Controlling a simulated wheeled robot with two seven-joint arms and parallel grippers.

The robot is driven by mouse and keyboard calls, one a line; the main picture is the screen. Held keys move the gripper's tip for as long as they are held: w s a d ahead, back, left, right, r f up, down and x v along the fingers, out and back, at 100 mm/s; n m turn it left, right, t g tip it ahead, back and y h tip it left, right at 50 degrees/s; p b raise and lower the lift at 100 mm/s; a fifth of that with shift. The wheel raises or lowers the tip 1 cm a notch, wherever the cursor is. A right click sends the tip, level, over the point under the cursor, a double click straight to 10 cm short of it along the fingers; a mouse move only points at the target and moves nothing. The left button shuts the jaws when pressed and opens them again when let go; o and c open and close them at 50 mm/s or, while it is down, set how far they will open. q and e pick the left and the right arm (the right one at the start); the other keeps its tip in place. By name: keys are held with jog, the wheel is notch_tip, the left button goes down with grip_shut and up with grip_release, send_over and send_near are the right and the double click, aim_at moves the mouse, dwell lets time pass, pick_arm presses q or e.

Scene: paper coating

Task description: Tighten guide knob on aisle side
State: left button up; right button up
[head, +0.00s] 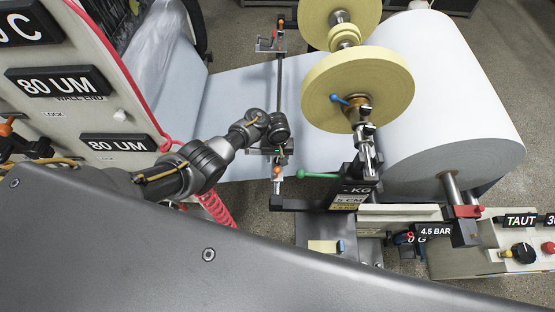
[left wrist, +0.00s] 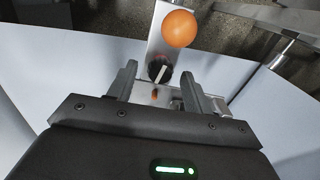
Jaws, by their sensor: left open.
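The near guide bracket (head: 266,152) is a small metal plate at the near end of the guide bar, beside the paper web. An orange ball (head: 276,171) is on its near end. In the left wrist view the orange ball (left wrist: 179,28) is at the top, and below it is a black round knob (left wrist: 160,68) with a white pointer mark. My left gripper (left wrist: 158,74) is open, with its two fingers either side of the knob; I cannot tell whether they touch it. In the head view my left wrist hides the knob and most of the gripper. My right gripper is not in view.
A green-handled lever (head: 318,175) and a blue-tipped handle (head: 339,99) are to the right. Yellow discs (head: 385,80) and a large white paper roll (head: 440,110) stand beyond. A panel with labels (head: 60,80) is at left. A far bracket (head: 268,44) carries another orange ball.

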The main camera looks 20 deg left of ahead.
pick_arm(q)
jog(key=shift+f, duration=0.35)
jog(key=shift+c, duration=0.4)
jog(key=c, duration=0.9)
